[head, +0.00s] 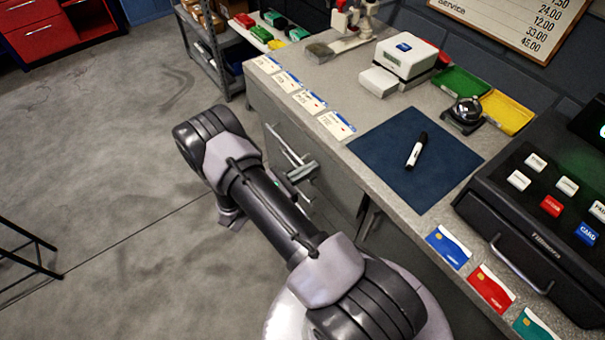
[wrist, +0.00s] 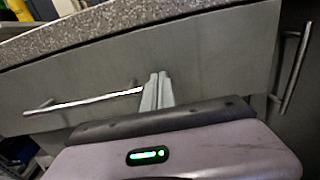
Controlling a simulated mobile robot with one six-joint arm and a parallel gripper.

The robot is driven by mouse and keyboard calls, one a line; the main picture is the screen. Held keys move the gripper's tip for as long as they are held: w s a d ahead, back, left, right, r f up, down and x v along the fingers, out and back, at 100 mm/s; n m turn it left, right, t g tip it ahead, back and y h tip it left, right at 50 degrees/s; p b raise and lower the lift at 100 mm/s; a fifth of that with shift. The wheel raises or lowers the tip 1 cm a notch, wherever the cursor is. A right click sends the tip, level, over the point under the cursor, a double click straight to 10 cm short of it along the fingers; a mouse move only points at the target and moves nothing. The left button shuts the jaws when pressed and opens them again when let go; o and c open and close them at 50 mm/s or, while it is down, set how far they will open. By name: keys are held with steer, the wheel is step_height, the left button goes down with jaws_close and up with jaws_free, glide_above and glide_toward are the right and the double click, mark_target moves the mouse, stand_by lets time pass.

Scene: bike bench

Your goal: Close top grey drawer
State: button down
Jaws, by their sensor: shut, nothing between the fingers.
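The top grey drawer (wrist: 215,60) shows in the wrist view as a flat grey front just under the speckled counter edge, with a long silver bar handle (wrist: 85,103) on its left part. In the head view its handle (head: 284,144) shows on the bench front, partly behind my arm. My gripper (wrist: 158,78) is shut and empty, its fingertips at the drawer front just right of the handle's end. I cannot tell whether they touch it. In the head view my gripper (head: 312,169) is beside the bench front. Any gap behind the drawer front is not visible.
The grey countertop (head: 330,88) holds a blue mat (head: 380,150) with a marker (head: 416,150), price cards, cards and a black register (head: 545,190). Another upright handle (wrist: 292,70) stands at the right in the wrist view.

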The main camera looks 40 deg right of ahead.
steer(key=shift+d, duration=0.1)
steer(key=d, duration=0.4)
steer(key=shift+s+d, duration=0.1)
steer(key=shift+r, duration=0.1)
steer(key=a+p, duration=0.3)
steer(key=a, duration=1.1)
steer(key=m+g+y, duration=0.2)
steer(key=m+g, duration=0.1)
steer(key=m, duration=0.1)
glide_toward(321, 162)
steer(key=a+r, duration=0.3)
steer(key=a, duration=0.1)
steer(key=s+a+r+m+g+y, duration=0.1)
steer(key=s+r+m+y, duration=0.2)
steer(key=r, duration=0.2)
steer(key=s+a+r+m+y, duration=0.1)
steer(key=s+r+m+y, duration=0.15)
steer(key=r, duration=0.25)
steer(key=s+a+r+m+t+y, duration=0.4)
steer(key=a+r+m+t+y, duration=0.1)
steer(key=a+r+m+y, duration=0.1)
steer(key=s+a+r+m+t+y, duration=0.5)
steer(key=a+r, duration=0.3)
steer(key=r, duration=0.2)
steer(key=shift+s+a+m+y, duration=0.2)
steer(key=shift+s+m+y, duration=0.1)
steer(key=shift+m+y, duration=0.4)
